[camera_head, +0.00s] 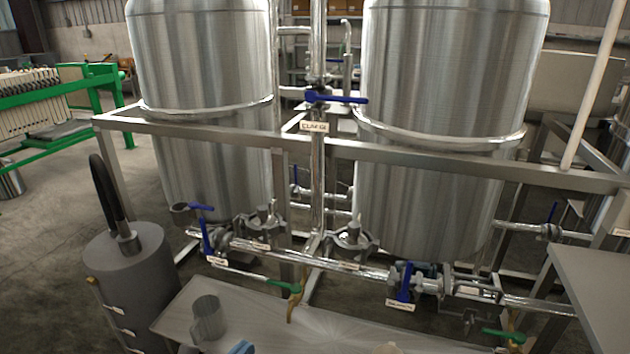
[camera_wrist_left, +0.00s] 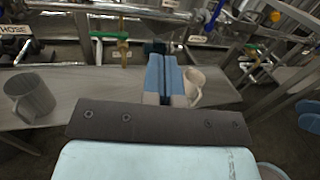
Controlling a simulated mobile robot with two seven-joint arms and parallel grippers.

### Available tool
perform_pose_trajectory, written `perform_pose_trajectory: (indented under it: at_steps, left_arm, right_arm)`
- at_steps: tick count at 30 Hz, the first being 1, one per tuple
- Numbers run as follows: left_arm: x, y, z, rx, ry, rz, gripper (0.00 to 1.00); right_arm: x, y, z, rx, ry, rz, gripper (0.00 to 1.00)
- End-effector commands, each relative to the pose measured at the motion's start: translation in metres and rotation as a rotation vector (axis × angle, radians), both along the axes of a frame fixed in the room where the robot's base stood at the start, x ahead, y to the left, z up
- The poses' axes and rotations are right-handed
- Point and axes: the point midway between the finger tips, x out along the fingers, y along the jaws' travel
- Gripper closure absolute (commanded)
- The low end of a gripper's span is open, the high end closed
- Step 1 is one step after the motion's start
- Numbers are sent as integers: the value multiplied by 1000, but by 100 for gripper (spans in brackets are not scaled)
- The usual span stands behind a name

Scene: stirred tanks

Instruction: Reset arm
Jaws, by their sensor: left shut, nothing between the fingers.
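My left gripper (camera_wrist_left: 167,82) shows its blue fingers in the left wrist view, shut against each other with nothing between them. In the head view only a small blue part of this gripper (camera_head: 241,347) shows at the bottom edge, to the right of a grey metal mug (camera_head: 208,320). The mug stands on the metal table, apart from the fingers, and also shows at the left of the wrist view (camera_wrist_left: 32,98). A cream mug (camera_wrist_left: 194,86) appears just right of the fingers in the wrist view; whether they touch cannot be told.
Two large steel tanks (camera_head: 203,70) (camera_head: 445,80) stand in a metal frame behind the table (camera_head: 335,332). A grey cylinder (camera_head: 127,270) stands left of the table. A grey surface (camera_head: 595,285) is at right.

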Motion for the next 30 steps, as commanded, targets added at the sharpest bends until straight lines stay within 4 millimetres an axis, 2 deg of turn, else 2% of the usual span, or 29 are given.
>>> perform_pose_trajectory:
  at_steps: [1,6,9,15,22,30]
  left_arm:
    - [-12,13,-10,-175,150,43,100]
    - [-54,63,-41,-866,662,238,100]
    - [-81,86,-58,-1246,900,367,100]
    - [-130,115,-79,-1814,1199,593,100]
    - [-179,133,-91,-2324,1395,840,100]
    - [-174,93,-85,-2543,1393,789,100]
  right_arm:
    - [0,0,0,0,0,0,57]
    - [0,0,0,0,0,0,57]
    - [0,0,0,0,0,0,57]
    - [0,0,0,0,0,0,57]
    - [0,0,0,0,0,0,57]
    - [0,0,0,0,0,0,57]
